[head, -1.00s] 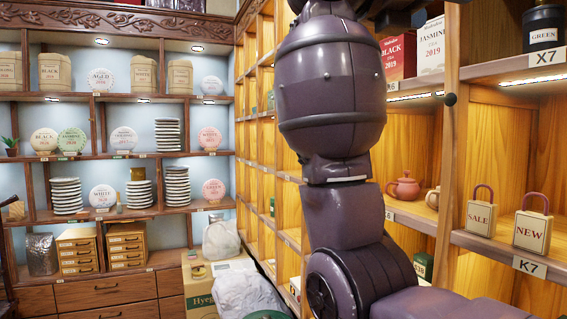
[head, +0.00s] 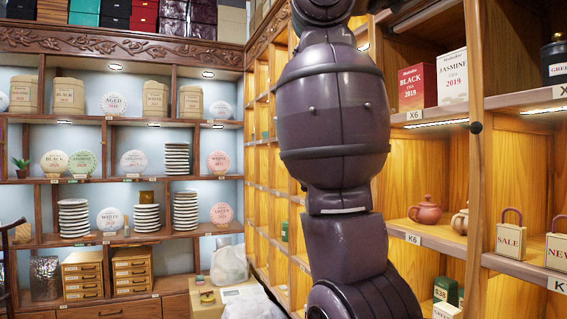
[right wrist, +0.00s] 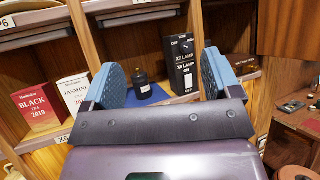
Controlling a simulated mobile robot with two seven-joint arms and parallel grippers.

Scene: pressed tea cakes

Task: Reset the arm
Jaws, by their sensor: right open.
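My right gripper (right wrist: 160,82) is open in the right wrist view, its two blue-padded fingers apart with nothing between them. Beyond the fingers, a small black canister (right wrist: 141,80) stands on a blue mat on a shelf. A black box marked X7 LAMP and X8 LAMP (right wrist: 181,62) stands behind and to the right of the canister. In the head view my dark purple arm (head: 333,120) fills the middle and hides part of the wooden shelves. Its gripper is out of that frame. My left gripper is not in view.
A red BLACK tea box (head: 417,87) and a white JASMINE box (head: 452,76) stand on the X6 shelf. A white bag (head: 229,264) sits in the corner.

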